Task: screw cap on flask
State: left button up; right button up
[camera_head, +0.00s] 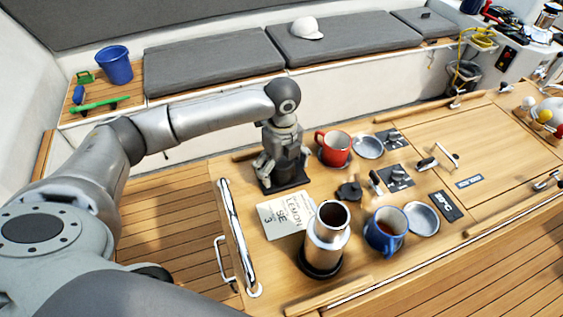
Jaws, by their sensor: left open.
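A steel flask (323,240) stands upright on a dark round base on the wooden table, its open mouth facing up. A small black piece, which looks like the cap (348,191), lies on the table just behind the flask. My left gripper (283,181) points down, open, over a dark square pad, left of the cap and behind the flask. It is apart from both. Whether anything sits between its fingers is too small to tell. My right gripper is not in view.
A red mug (334,148) stands close right of my left gripper. A blue mug (386,231) stands right of the flask, with a metal lid (422,219) beside it. A printed card (287,214) lies left of the flask. A metal rail (238,238) edges the table's left side.

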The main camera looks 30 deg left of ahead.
aim_at(283, 160)
pick_arm(q)
jog(key=shift+c, duration=0.7)
jog(key=c, duration=1.1)
jog(key=shift+o, duration=0.2)
jog(key=shift+r+b, duration=0.3)
jog(key=shift+r, duration=0.15)
notch_tip(283, 160, up, 2)
jog(key=shift+r+b, duration=0.1)
jog(key=shift+b, duration=0.55)
jog(key=s+r+b, duration=0.2)
jog(key=s+r, duration=0.8)
jog(key=s, duration=0.4)
jog(key=shift+a, duration=0.45)
